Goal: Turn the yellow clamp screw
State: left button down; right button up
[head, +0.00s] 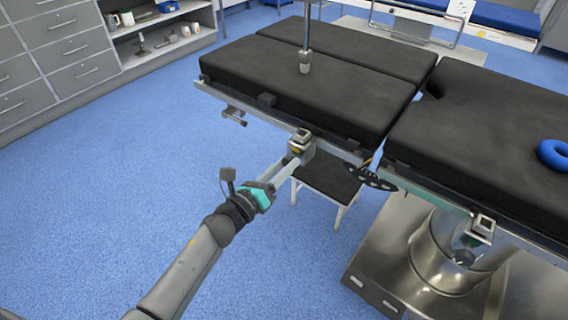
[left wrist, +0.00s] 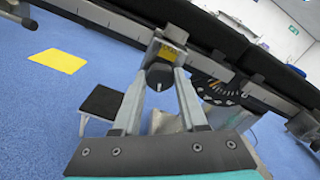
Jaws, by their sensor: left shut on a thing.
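The clamp (head: 301,143) with a yellow patch sits on the side rail of the operating table. In the left wrist view the yellow face (left wrist: 172,52) shows above a dark round clamp screw (left wrist: 158,78). My left gripper (head: 292,162) reaches up to the clamp from the lower left. Its two fingers (left wrist: 160,75) stand on either side of the screw and are shut on it. The fingers and the clamp body hide part of the screw. My right gripper is in neither view.
The black-padded operating table (head: 310,90) fills the upper middle. A black toothed disc (head: 371,178) hangs from the rail right of the clamp. A low stool (head: 328,181) stands underneath. Another rail clamp (head: 480,230) is at the right. Open blue floor lies left of my arm.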

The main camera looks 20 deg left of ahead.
pick_arm(q)
jog(key=n+p, duration=0.2)
jog(key=n, duration=0.6)
jog(key=shift+p, duration=0.4)
jog(key=n+p, duration=0.5)
jog(key=n, duration=1.9)
jog(key=shift+f, duration=0.1)
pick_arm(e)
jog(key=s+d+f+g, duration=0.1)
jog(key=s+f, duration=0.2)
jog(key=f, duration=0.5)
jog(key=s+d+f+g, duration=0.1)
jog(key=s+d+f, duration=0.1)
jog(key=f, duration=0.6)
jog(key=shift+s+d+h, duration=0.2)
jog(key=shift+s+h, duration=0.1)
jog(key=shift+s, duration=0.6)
pick_arm(q)
jog(key=shift+n, duration=0.4)
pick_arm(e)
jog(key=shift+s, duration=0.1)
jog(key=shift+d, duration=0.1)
